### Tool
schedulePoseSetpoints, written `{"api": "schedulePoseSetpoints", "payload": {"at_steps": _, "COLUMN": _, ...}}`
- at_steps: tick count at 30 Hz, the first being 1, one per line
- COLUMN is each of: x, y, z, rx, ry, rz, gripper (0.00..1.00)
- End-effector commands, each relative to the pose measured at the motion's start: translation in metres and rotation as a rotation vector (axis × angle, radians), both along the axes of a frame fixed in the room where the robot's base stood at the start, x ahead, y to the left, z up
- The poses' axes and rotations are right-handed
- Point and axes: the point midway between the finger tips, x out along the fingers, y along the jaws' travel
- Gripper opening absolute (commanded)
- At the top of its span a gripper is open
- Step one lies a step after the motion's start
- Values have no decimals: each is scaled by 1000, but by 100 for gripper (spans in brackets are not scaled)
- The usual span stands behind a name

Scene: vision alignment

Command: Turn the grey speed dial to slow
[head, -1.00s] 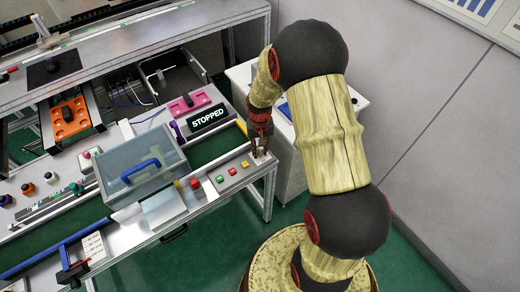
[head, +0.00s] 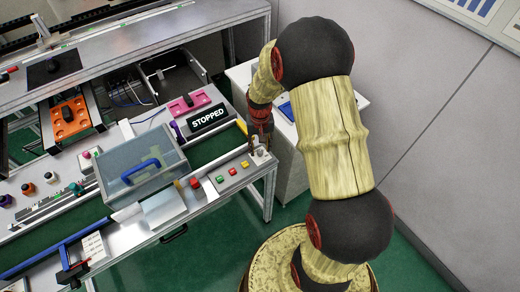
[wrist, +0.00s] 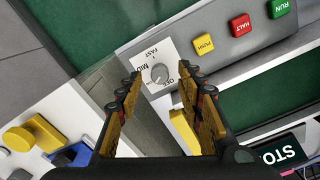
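The grey speed dial (wrist: 159,73) is a round knob on a white label plate in the wrist view. FAST and MID can be read on the plate; other lettering is partly unreadable, and I cannot tell which mark the knob points to. The dial plate (head: 260,159) also shows at the right end of the control panel in the head view, partly behind the fingers. My gripper (head: 259,143) is just above it. In the wrist view my gripper (wrist: 158,85) is open, its two fingers apart on either side of the dial, with nothing visibly held.
Yellow PUSH (wrist: 204,44), red HALT (wrist: 241,25) and green RUN (wrist: 279,8) buttons sit beside the dial. A black sign (head: 208,118) reads STOPPED. A clear-lidded box (head: 140,165) stands left on the bench. A white cabinet (head: 290,150) is behind my arm.

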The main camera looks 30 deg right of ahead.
Motion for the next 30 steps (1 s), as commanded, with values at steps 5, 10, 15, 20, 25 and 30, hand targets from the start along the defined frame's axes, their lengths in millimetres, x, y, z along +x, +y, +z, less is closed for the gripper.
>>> {"api": "schedulePoseSetpoints", "payload": {"at_steps": 5, "x": 1, "y": 0, "z": 38, "rx": -1, "ry": -5, "rz": 0, "gripper": 37}}
{"api": "schedulePoseSetpoints", "payload": {"at_steps": 10, "x": 1, "y": 0, "z": 71, "rx": -1, "ry": -3, "rz": 0, "gripper": 37}}
{"api": "schedulePoseSetpoints", "payload": {"at_steps": 15, "x": 1, "y": 0, "z": 92, "rx": -1, "ry": -2, "rz": 0, "gripper": 37}}
{"api": "schedulePoseSetpoints", "payload": {"at_steps": 20, "x": 0, "y": 0, "z": 100, "rx": 0, "ry": -1, "rz": 0, "gripper": 37}}
{"api": "schedulePoseSetpoints", "payload": {"at_steps": 25, "x": 0, "y": 0, "z": 100, "rx": 0, "ry": 0, "rz": 0, "gripper": 37}}
{"api": "schedulePoseSetpoints", "payload": {"at_steps": 30, "x": 0, "y": 0, "z": 100, "rx": 0, "ry": 0, "rz": 0, "gripper": 37}}
